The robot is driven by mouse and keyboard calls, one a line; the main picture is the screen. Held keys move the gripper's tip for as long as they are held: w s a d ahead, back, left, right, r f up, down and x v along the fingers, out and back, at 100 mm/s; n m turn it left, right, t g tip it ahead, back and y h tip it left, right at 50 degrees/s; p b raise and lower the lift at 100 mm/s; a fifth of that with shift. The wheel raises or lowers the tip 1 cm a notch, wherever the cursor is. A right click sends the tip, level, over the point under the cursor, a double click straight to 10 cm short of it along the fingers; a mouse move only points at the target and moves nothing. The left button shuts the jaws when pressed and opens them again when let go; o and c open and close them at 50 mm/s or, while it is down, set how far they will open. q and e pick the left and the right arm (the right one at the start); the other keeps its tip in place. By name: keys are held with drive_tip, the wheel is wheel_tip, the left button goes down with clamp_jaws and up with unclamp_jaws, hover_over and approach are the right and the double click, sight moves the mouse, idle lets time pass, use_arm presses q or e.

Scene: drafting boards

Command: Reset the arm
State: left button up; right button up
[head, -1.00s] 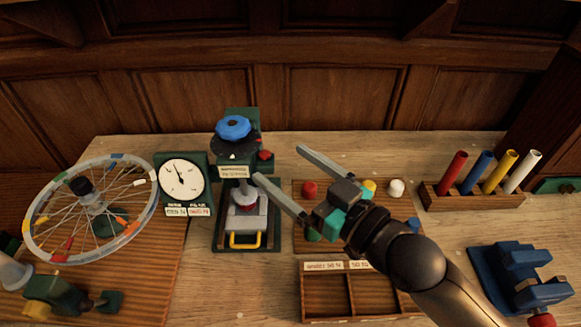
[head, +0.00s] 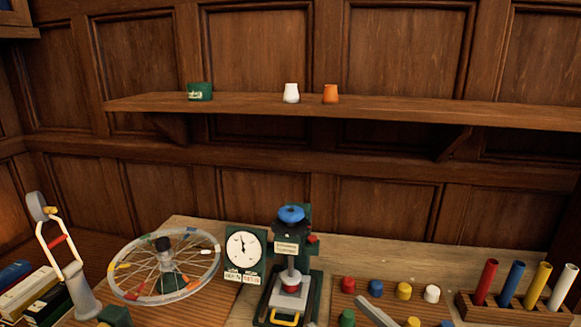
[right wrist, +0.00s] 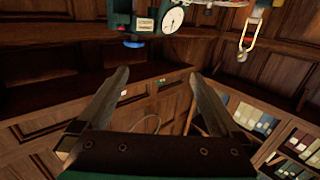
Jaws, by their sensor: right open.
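My right gripper (right wrist: 158,76) is open in the right wrist view, with two grey fingers wide apart and nothing between them. In the head view only a grey finger of it (head: 376,312) shows at the bottom edge, in front of the tray of coloured knobs; the rest of that arm is out of frame. My left gripper is in neither view. The press with the blue knob (head: 291,214) stands on the bench left of the finger, and the white dial (head: 243,247) stands beside it.
A spoked wheel (head: 164,267) is at left. Coloured knobs such as the red one (head: 348,284) sit near the finger. Coloured tubes stand in a rack (head: 512,312) at right. A wall shelf (head: 400,106) holds a green tin, a white jar and an orange jar.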

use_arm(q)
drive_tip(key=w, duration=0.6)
use_arm(e)
wheel_tip(320, 180, down, 9)
drive_tip(key=d+m+g+h, duration=0.1)
drive_tip(key=d+g+h, duration=0.1)
drive_tip(key=g+h, duration=0.15)
drive_tip(key=s+d+f+m+g+h, duration=0.25)
drive_tip(key=s+f+g, duration=0.2)
drive_tip(key=s, duration=0.35)
drive_tip(key=s+d+f+m+g+h, duration=0.1)
drive_tip(key=s+d+f+g+h, duration=0.25)
drive_tip(key=s+f, duration=0.3)
wheel_tip(320, 180, down, 26)
drive_tip(key=s+g+b, duration=0.1)
drive_tip(key=s+b, duration=0.2)
drive_tip(key=b, duration=0.1)
use_arm(q)
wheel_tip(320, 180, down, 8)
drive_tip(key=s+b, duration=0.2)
drive_tip(key=b, duration=0.2)
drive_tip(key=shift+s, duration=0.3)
use_arm(e)
drive_tip(key=s+d+f+g, duration=0.1)
drive_tip(key=s+d+f, duration=0.1)
drive_tip(key=s+f, duration=1.2)
wheel_tip(320, 180, down, 4)
drive_tip(key=shift+s+d+r+n, duration=0.15)
drive_tip(key=shift+s+d+n, duration=0.15)
drive_tip(key=shift+s+n, duration=0.1)
